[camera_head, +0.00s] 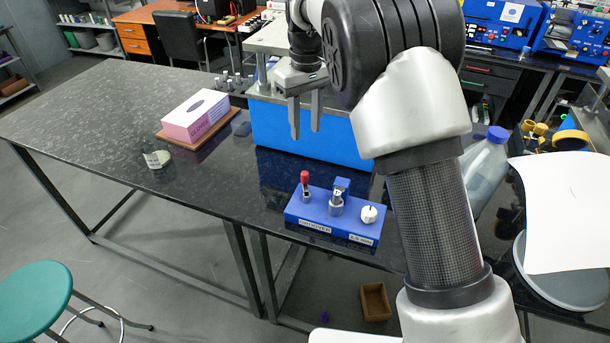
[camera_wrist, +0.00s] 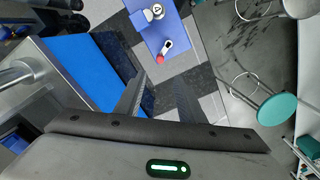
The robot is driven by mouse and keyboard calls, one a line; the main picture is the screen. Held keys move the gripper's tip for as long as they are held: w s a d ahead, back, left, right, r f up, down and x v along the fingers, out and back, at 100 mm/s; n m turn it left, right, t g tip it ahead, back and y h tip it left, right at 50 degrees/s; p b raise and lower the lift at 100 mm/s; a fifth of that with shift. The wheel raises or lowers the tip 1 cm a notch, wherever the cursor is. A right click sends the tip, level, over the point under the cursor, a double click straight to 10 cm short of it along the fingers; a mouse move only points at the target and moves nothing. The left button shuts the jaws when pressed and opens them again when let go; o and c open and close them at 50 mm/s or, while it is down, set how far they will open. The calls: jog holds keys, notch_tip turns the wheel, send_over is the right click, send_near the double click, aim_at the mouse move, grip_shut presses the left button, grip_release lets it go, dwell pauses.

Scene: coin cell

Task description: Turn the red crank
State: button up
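In the wrist view the red knob (camera_wrist: 160,59) is at the end of a pale crank arm, beyond my fingers. My gripper (camera_head: 305,122) points down, open and empty, above and behind the crank in the head view. It touches nothing that I can see. A metal clamp piece (camera_head: 337,200) and a white knob (camera_head: 369,214) also stand on the block.
A large blue machine (camera_head: 300,135) with a metal top stands just behind the block. A pink and white box (camera_head: 196,115) on a brown board and a small glass jar (camera_head: 157,158) are at left. A bottle (camera_head: 485,170) stands at right. The table's front left is clear.

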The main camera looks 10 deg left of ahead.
aim_at(307, 173)
notch_tip(307, 173, down, 16)
jog(key=shift+f+p, duration=0.25)
jog(key=shift+p, duration=0.2)
jog(key=shift+c, duration=0.5)
grip_shut()
jog(key=shift+d+m, duration=0.1)
jog(key=shift+m, duration=0.3)
jog(key=shift+d+m, duration=0.1)
jog(key=shift+m, duration=0.3)
jog(key=shift+o, duration=0.5)
grip_release()
